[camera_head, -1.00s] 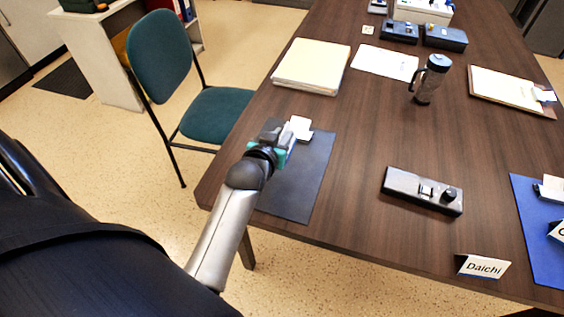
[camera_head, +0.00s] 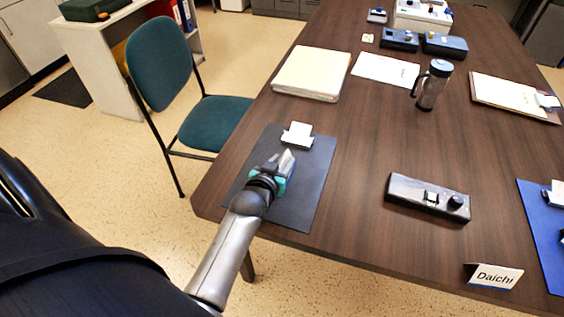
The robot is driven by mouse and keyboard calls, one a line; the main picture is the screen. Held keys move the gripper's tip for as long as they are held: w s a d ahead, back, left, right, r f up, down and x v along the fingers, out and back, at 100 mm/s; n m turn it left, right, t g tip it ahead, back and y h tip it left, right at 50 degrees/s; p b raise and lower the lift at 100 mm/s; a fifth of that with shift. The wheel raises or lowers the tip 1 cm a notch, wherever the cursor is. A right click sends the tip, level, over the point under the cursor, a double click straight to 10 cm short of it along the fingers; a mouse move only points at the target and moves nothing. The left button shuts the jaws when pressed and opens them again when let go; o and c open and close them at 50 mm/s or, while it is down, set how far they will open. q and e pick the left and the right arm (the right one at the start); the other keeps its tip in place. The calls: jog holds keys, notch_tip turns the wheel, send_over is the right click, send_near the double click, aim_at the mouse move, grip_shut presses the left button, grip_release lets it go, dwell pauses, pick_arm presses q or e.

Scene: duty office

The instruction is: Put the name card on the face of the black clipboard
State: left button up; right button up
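The black clipboard (camera_head: 312,195) lies flat at the table's near left corner, with its silver clip (camera_head: 297,135) at the far end. My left gripper (camera_head: 285,165) is over the middle of it, short of the clip. It seems shut on a small pale wedge, which looks like a folded name card (camera_head: 287,160) seen end-on; its lettering is not visible. I cannot tell whether the card touches the board. Another name card (camera_head: 494,277), reading "Daichi", stands at the near right table edge. My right gripper is not in view.
A black device (camera_head: 428,196) lies right of the clipboard. A blue clipboard (camera_head: 540,225) is at the right edge. A paper stack (camera_head: 312,73), a bottle (camera_head: 430,88) and a brown clipboard (camera_head: 512,97) are farther back. A green chair (camera_head: 215,122) stands left of the table (camera_head: 365,150).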

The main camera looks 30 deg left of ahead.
pick_arm(q)
jog(key=shift+o, duration=1.1)
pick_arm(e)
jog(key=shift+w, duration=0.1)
pick_arm(q)
jog(key=shift+s+r, duration=0.15)
jog(key=shift+s, duration=0.2)
jog(key=p+v, duration=0.3)
jog(key=v, duration=0.7)
jog(key=shift+s+d, duration=0.1)
jog(key=shift+d, duration=0.05)
jog(key=shift+s+d+r, duration=0.1)
jog(key=shift+s+r, duration=0.15)
jog(key=shift+s, duration=0.2)
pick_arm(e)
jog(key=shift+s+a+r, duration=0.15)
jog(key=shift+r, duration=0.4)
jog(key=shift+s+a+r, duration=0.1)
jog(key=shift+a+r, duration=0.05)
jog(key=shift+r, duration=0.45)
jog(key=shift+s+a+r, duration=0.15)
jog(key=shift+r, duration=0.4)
